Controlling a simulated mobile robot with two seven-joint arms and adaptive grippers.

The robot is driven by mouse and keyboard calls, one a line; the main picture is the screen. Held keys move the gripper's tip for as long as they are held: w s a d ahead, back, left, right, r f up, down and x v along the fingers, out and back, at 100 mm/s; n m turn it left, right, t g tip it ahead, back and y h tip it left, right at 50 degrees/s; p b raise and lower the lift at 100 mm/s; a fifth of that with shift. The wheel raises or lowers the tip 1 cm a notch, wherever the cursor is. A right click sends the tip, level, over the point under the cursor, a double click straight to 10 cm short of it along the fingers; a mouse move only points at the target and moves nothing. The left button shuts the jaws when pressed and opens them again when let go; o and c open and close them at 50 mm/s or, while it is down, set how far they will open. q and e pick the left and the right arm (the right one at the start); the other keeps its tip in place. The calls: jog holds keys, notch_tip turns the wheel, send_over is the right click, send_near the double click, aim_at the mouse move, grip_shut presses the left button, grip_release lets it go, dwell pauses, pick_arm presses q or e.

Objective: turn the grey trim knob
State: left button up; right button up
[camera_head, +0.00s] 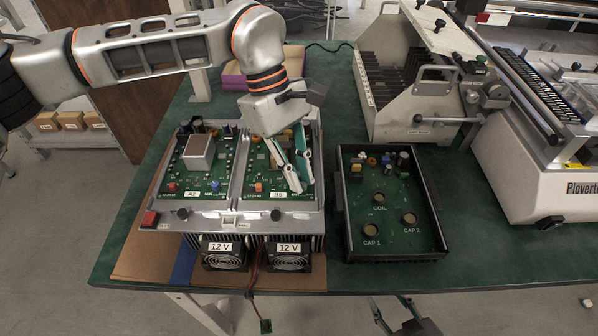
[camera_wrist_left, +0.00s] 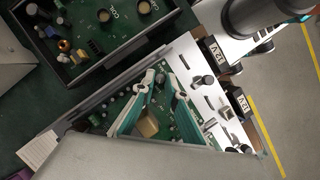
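My left gripper (camera_head: 302,186) points down over the front right part of the right-hand circuit board (camera_head: 250,150), the one labelled B5. Its green-sided fingers nearly meet at the tips, with a narrow gap; the tips also show in the left wrist view (camera_wrist_left: 155,77). I cannot make out a grey trim knob; the fingers cover that part of the board, so I cannot tell whether they hold anything. An orange knob (camera_head: 258,187) is left of the fingers. On the left-hand board, labelled A2, are a red knob (camera_head: 171,187) and a blue knob (camera_head: 215,186). My right gripper (camera_head: 388,302) is open and empty below the table's front edge.
A black open tray (camera_head: 345,235) with coils and capacitors stands right of the boards. Two 12 V fans (camera_head: 224,257) (camera_head: 288,257) face the front. A red switch (camera_head: 149,219) sits at the panel's left. Large grey machines (camera_head: 410,100) fill the back right.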

pick_arm(q)
jog(key=shift+o, duration=0.9)
jog(key=shift+r, duration=0.1)
jog(key=v, duration=1.2)
jog(key=shift+s, duration=0.1)
